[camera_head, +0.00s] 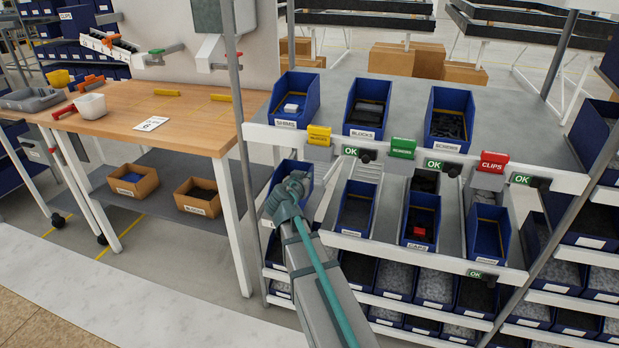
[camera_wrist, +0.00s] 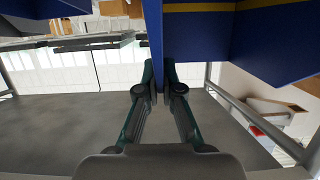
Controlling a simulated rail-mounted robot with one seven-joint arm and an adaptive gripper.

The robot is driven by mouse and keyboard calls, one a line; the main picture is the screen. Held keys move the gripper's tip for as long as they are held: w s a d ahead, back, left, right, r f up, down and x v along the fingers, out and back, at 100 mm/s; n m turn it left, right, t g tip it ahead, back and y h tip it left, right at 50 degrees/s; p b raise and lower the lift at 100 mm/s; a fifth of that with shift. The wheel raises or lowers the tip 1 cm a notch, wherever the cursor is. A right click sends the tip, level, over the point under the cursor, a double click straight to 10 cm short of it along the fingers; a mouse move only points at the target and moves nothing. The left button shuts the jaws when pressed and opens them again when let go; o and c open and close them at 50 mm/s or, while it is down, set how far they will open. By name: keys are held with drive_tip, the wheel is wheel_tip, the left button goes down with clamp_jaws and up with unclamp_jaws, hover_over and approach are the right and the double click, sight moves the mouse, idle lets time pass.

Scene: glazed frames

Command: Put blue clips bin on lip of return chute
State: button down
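My gripper (camera_head: 288,190) is at the left end of the rack's sloped lanes, at a blue bin (camera_head: 305,174). The gripper and arm hide much of this bin, and its label cannot be read. In the wrist view my fingers (camera_wrist: 162,80) are closed on the bin's thin blue wall (camera_wrist: 155,35), one on each side. A red card marked CLIPS (camera_head: 493,161) stands on the rail above the right lane, where another blue bin (camera_head: 487,232) sits. I cannot tell for certain which lane is the return chute.
Blue bins of shims (camera_head: 296,100), blocks (camera_head: 367,106) and screws (camera_head: 449,118) stand on the top shelf. More bins (camera_head: 355,210) (camera_head: 421,222) fill the sloped lanes. A rack post (camera_head: 238,110) is close left of my gripper, beside the wooden workbench (camera_head: 200,125).

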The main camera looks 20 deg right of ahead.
drive_tip(key=w+d, duration=0.3)
drive_tip(key=shift+w, duration=0.15)
drive_tip(key=shift+f, duration=1.75)
drive_tip(key=shift+f, duration=0.15)
drive_tip(key=c, duration=1.3)
unclamp_jaws()
drive_tip(key=shift+r, duration=0.25)
